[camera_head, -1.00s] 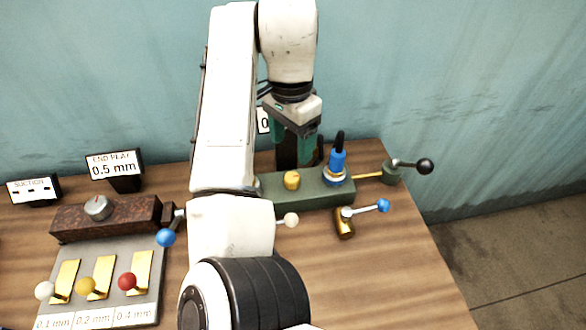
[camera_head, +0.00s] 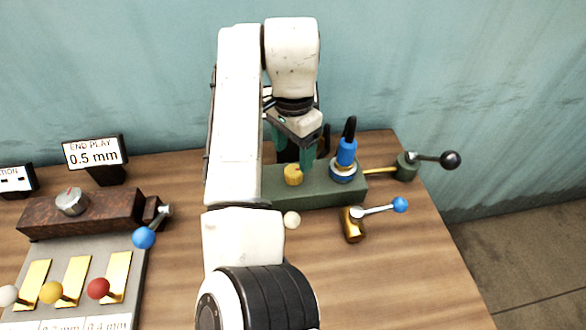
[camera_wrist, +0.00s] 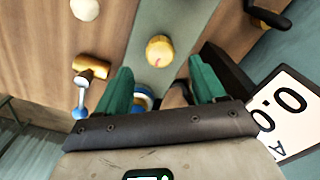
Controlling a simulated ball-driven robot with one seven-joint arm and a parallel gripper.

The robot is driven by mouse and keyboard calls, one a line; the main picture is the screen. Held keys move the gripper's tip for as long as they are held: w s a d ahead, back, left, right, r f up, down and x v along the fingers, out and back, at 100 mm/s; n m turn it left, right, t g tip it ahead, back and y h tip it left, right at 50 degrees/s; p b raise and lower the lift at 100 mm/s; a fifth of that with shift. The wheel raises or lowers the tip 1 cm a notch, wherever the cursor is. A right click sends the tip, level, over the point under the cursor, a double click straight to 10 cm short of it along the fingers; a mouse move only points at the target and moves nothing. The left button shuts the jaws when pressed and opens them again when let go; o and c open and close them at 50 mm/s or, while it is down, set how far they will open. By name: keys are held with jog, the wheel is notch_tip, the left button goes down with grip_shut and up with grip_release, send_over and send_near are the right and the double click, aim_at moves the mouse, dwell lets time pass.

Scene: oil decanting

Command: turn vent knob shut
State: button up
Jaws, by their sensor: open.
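A yellow knob (camera_head: 293,174) sits on top of a green block (camera_head: 322,194). I take it for the vent knob, though no label on it shows. My gripper (camera_head: 306,160), with teal fingers, points down just behind and above the knob. In the wrist view my gripper (camera_wrist: 160,68) is open and empty. The knob shows just beyond the fingertips, between their lines and apart from both.
A blue-topped fitting (camera_head: 345,155) with a black tip stands on the block, close right of the fingers. A black-ball lever (camera_head: 430,158) is at the right. A brass piece (camera_head: 353,225) with a blue-ball lever lies in front. A "0.5 mm" sign (camera_head: 94,153) stands left.

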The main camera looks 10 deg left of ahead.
aim_at(293, 170)
jog(key=shift+f, duration=3.05)
jog(key=c, duration=1.1)
jog(key=shift+o, duration=0.2)
